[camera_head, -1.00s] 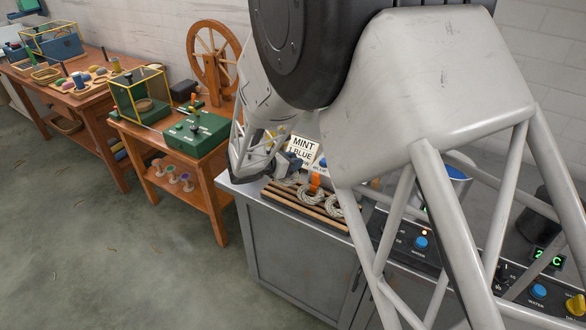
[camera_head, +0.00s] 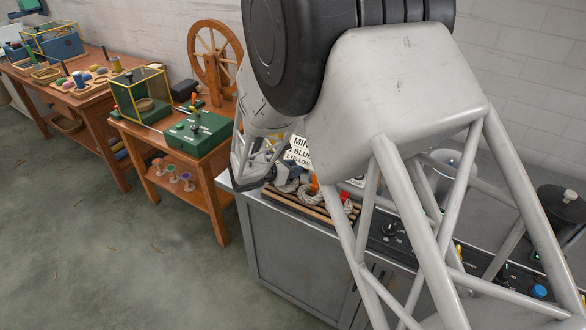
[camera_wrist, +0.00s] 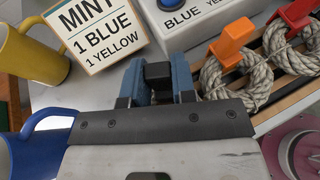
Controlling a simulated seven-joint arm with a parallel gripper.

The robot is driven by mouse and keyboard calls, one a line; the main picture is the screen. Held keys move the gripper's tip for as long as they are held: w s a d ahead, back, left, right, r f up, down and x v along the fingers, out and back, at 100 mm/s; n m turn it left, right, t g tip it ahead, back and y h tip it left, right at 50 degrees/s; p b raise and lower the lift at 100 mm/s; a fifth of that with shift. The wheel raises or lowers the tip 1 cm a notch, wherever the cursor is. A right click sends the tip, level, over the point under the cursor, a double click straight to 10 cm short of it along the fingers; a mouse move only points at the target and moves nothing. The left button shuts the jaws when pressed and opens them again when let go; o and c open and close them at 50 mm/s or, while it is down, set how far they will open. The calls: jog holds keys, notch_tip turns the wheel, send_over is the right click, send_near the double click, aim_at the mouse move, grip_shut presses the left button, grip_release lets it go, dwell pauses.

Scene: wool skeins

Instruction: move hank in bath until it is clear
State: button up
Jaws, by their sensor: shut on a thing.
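My gripper (camera_wrist: 158,78) is shut on a small black block (camera_wrist: 158,71) between its blue fingers. Whether a hank hangs under this block is hidden in the wrist view. In the head view my gripper is partly hidden by my arm, at the left end of a slatted wooden rack (camera_head: 297,206). A grey rope hank with an orange tag (camera_wrist: 232,42) and one with a red tag (camera_wrist: 297,14) lie on the rack, right of my gripper. Grey rope (camera_head: 289,186) also shows close to my gripper.
A sign reading MINT, 1 BLUE, 1 YELLOW (camera_wrist: 98,33) and a box with a blue button (camera_wrist: 172,5) stand just beyond my gripper. A yellow mug (camera_wrist: 32,55) and a blue mug (camera_wrist: 38,145) are at left. A black lidded pot (camera_head: 562,212) stands far right.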

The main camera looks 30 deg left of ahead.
jog(key=shift+f, duration=0.1)
jog(key=o, duration=0.9)
jog(key=shift+r, duration=0.2)
jog(key=v, duration=1.2)
dwell(0.7)
